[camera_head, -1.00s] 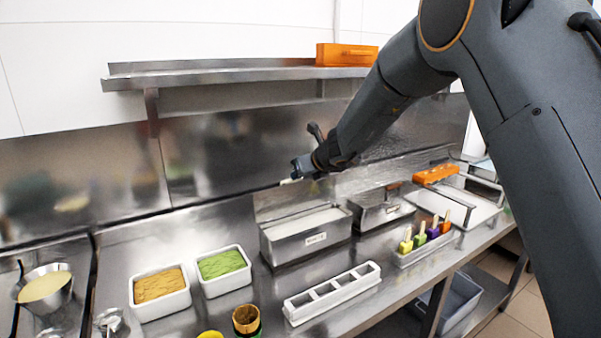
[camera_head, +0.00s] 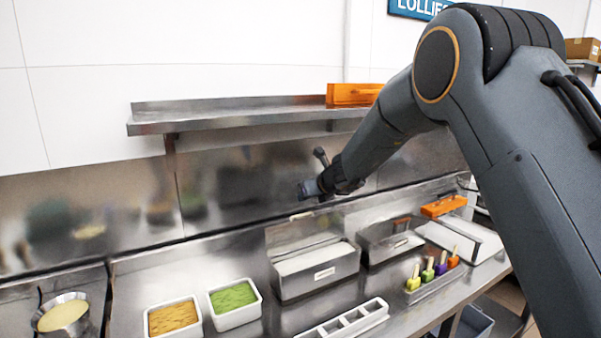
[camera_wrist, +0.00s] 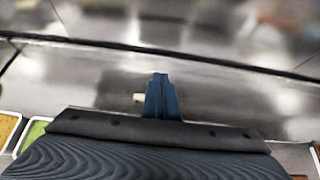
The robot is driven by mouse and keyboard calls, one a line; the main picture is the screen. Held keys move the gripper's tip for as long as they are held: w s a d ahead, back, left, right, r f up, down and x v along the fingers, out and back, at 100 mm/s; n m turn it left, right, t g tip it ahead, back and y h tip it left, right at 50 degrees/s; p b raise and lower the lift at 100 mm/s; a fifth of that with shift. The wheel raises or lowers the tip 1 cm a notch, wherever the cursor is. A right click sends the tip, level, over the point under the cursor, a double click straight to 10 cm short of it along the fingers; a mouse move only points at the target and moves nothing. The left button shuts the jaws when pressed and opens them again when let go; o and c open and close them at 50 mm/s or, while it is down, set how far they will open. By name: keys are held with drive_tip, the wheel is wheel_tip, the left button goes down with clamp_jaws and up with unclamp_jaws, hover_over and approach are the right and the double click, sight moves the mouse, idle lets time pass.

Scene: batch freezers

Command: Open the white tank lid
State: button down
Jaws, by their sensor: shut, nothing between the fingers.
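The white tank (camera_head: 318,282) is a steel box with a label on its front, in the middle of the counter in the head view. Its white content shows. Its lid (camera_head: 292,238) stands tilted up at the tank's back edge, with a small pale handle (camera_head: 301,215) at the top. My gripper (camera_head: 303,190) is above and behind the raised lid, apart from the handle. In the wrist view my gripper (camera_wrist: 159,80) shows as one narrow dark blue shape, shut and empty. A pale piece, probably the handle (camera_wrist: 139,97), shows just left of it.
Tubs of orange (camera_head: 172,318) and green (camera_head: 233,298) stuff stand left. A white mould (camera_head: 350,322) and popsicles (camera_head: 428,271) are in front. A steel shelf (camera_head: 235,117) hangs above; the steel back wall is close behind.

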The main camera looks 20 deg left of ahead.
drive_tip(key=shift+w+a+r, duration=0.7)
drive_tip(key=shift+w+r, duration=0.05)
drive_tip(key=shift+r, duration=1.8)
drive_tip(key=s+d+f+n+g+h+b, duration=0.15)
drive_tip(key=s+d+f+n, duration=0.25)
drive_tip(key=d, duration=0.4)
drive_tip(key=s+d+f+n+h+b, duration=0.1)
drive_tip(key=s+d+f+n+b, duration=0.1)
drive_tip(key=s+d+f+n, duration=0.45)
drive_tip(key=s+d+f+n+g+h+b, duration=0.1)
drive_tip(key=s+d+f+n+h+b, duration=0.15)
drive_tip(key=d, duration=0.75)
drive_tip(key=s+d+f+n+g+h+b, duration=0.1)
drive_tip(key=s+d+f+n, duration=0.3)
drive_tip(key=s+d, duration=0.2)
drive_tip(key=s+d+f+n+g+h+b, duration=0.1)
drive_tip(key=s+d+f+n+b, duration=0.1)
drive_tip(key=s+d+f+n, duration=0.2)
drive_tip(key=s+d+f+n+g+b, duration=0.2)
drive_tip(key=s+d+f+n, duration=0.2)
drive_tip(key=s+d, duration=0.5)
drive_tip(key=s+n, duration=0.2)
drive_tip(key=s, duration=0.5)
drive_tip(key=shift+d+h, duration=0.15)
drive_tip(key=shift+h, duration=0.25)
drive_tip(key=shift+s, duration=0.1)
